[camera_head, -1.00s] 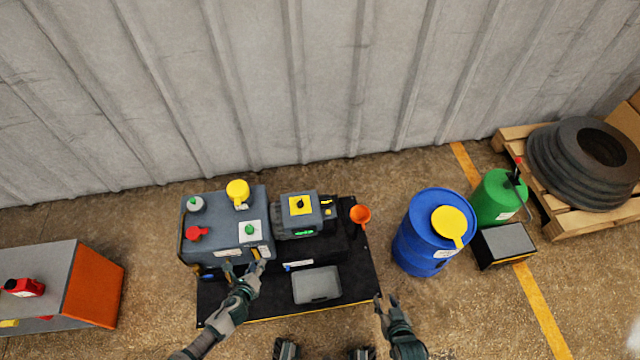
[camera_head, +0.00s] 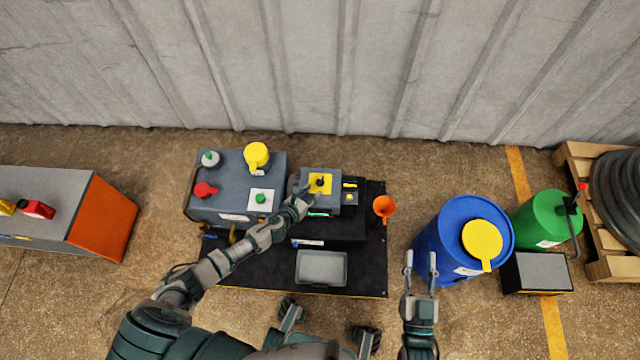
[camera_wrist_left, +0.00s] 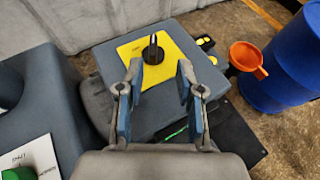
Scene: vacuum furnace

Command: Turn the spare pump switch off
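The switch is a black knob (camera_wrist_left: 153,51) on a yellow plate (camera_wrist_left: 169,71) atop a grey pump box; the plate also shows in the head view (camera_head: 326,190). I take it to be the spare pump switch. My left gripper (camera_wrist_left: 155,72) is open, with its two blue-padded fingers apart on either side of the knob's line, just short of it in the wrist view. In the head view my left gripper (camera_head: 308,190) is at the box's left side, partly over it. My right gripper (camera_head: 421,262) is open and empty, in front of the blue barrel.
A larger grey unit (camera_head: 228,202) with red, yellow and green controls stands left of the box. An orange funnel (camera_head: 384,207) and blue barrel (camera_head: 445,240) stand to the right. A grey tray (camera_head: 321,267) lies on the black base in front.

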